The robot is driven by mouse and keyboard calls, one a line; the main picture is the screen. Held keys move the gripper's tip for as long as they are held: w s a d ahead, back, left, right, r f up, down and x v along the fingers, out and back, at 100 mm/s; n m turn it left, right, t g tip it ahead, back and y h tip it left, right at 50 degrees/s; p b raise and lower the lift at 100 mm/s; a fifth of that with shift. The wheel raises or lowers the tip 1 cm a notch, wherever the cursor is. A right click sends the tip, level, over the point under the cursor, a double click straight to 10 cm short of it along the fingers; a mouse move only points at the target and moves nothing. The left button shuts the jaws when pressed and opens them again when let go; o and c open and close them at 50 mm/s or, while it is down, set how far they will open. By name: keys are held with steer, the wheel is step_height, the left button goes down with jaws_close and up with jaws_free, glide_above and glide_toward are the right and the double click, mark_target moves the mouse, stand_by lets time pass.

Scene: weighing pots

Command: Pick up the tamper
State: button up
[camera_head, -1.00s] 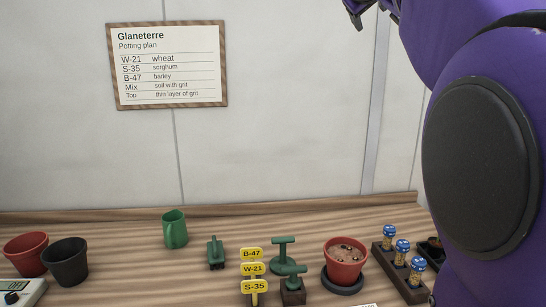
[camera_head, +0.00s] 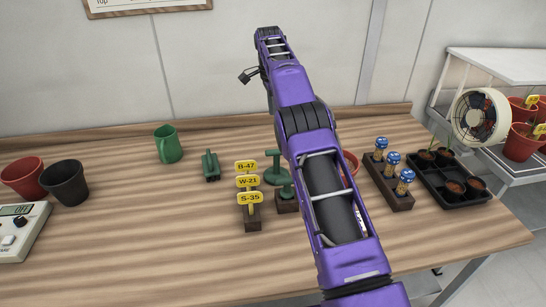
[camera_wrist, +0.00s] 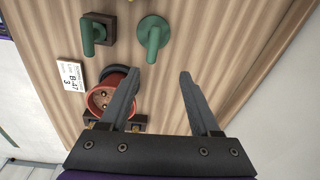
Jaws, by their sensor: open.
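The tamper (camera_head: 275,177) looks like a green tool with a round flat base and an upright handle. It stands on the wooden table in the head view, just left of my arm. In the wrist view the tamper (camera_wrist: 153,30) is seen from above, beyond my fingertips. My gripper (camera_wrist: 156,80) is open and empty, its two dark fingers apart. It is above the table and apart from the tamper. A second green-handled tool (camera_wrist: 94,32) stands in a dark wooden block left of the tamper; it also shows in the head view (camera_head: 286,191).
Yellow tags (camera_head: 248,182) stand in a holder beside the tamper. A terracotta pot (camera_wrist: 104,100), partly behind my finger, sits near a white label card (camera_wrist: 71,75). Blue-capped vials (camera_head: 393,160), a green mug (camera_head: 168,145) and a green brush-like item (camera_head: 211,167) stand around.

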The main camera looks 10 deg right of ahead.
steer(key=m+b, duration=0.1)
steer(key=b, duration=0.2)
glide_above(276, 161)
steer(key=w, duration=0.1)
steer(key=shift+g+y, duration=0.3)
steer(key=shift+y, duration=0.1)
steer(key=f, duration=1.3)
steer(key=shift+d, duration=0.2)
steer(key=shift+f, duration=3.4)
jaws_close()
steer(key=shift+w, duration=0.1)
